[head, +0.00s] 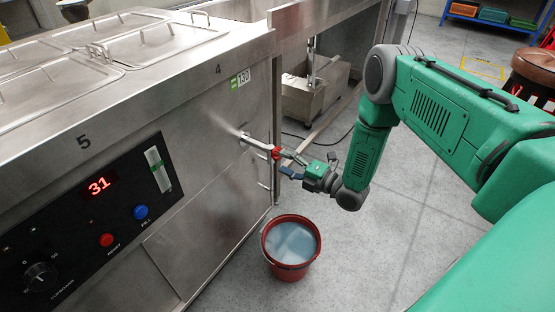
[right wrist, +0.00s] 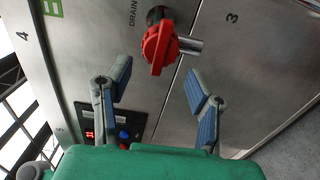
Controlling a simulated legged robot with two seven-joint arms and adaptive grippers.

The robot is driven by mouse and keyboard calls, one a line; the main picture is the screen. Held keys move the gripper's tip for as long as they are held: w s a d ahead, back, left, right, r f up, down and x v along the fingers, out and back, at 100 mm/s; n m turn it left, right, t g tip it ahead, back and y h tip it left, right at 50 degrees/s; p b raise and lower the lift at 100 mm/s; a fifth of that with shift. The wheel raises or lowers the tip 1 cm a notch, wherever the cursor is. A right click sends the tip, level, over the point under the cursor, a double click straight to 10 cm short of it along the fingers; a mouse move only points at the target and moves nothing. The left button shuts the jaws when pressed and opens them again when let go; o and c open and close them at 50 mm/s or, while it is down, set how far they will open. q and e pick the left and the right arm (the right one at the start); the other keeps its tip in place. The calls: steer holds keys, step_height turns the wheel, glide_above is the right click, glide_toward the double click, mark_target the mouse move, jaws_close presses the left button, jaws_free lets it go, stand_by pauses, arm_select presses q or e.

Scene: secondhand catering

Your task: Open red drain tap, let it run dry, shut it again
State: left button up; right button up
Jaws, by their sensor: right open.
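The red drain tap (head: 277,152) sits on a metal pipe on the front of the steel unit. In the right wrist view the red tap handle (right wrist: 160,48) is beside the "DRAIN" label, with a short metal spout to its right. My right gripper (head: 290,164) is open close to the tap. In the wrist view its blue-padded fingers (right wrist: 159,70) stand apart, one on each side of the handle's lower end, and grip nothing. I see no stream from the spout. My left gripper is out of view.
A red bucket (head: 291,246) with pale bluish liquid stands on the floor below the tap. The steel unit's control panel (head: 92,214) reads 31. A steel basin (head: 314,90) stands behind.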

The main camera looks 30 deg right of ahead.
steer(key=v, duration=0.8)
steer(key=shift+s+d+f, duration=0.15)
steer(key=shift+s+d, duration=0.1)
steer(key=shift+s, duration=0.1)
steer(key=s+a+f+m+g+h, duration=0.4)
steer(key=s+a+f+m+g, duration=0.4)
steer(key=a+m, duration=0.45)
steer(key=s+r+m+g+h, duration=0.1)
steer(key=s+m+g, duration=0.7)
steer(key=s, duration=1)
steer(key=shift+s+a+r+m+h+p, duration=0.15)
steer(key=shift+s+r+m+h+p, duration=0.25)
steer(key=shift+m+h, duration=0.45)
steer(key=shift+w+f, duration=0.1)
steer(key=shift+w, duration=0.05)
